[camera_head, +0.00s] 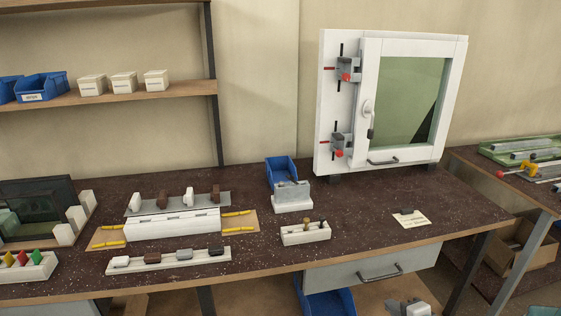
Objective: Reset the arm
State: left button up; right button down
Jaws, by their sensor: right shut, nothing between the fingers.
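My right gripper (411,304) shows only in part at the bottom edge of the head view, right of centre. It is shut and empty, low in front of the bench (350,225) and below its drawer (370,270), apart from everything on the top. The rest of my right arm is cut off by the picture edge. My left gripper is not in view. A white window frame (465,95) with two grey clamps, one upper (347,69) and one lower (340,143), stands upright at the back right of the bench.
A long white profile block (172,224) lies at the left of the bench, between strips of small blocks. A blue bin (281,170) and a small white holder (305,233) stand mid-bench. A card (412,219) lies at right. The bench's right front is mostly clear.

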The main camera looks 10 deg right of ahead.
jog(key=s+a+f+n+g+y, duration=0.1)
jog(key=s+a+f+g, duration=0.15)
jog(key=a+f, duration=0.45)
jog(key=s+a+f+n+g+y, duration=0.1)
jog(key=s+a+f+g+y, duration=0.2)
jog(key=a, duration=0.8)
jog(key=s+a+f+n+g, duration=0.1)
jog(key=s+f+n+g, duration=0.1)
jog(key=s+n, duration=0.2)
jog(key=s+a+f+n+g+h, duration=0.1)
jog(key=s+a+f+n+g, duration=0.1)
jog(key=s, duration=0.7)
jog(key=s+a+f+n+g+h, duration=0.1)
jog(key=s+a+f+n+g, duration=0.1)
jog(key=s+f+n, duration=0.2)
jog(key=shift+s+n, duration=1)
jog(key=shift+s, duration=0.2)
jog(key=shift+a, duration=0.1)
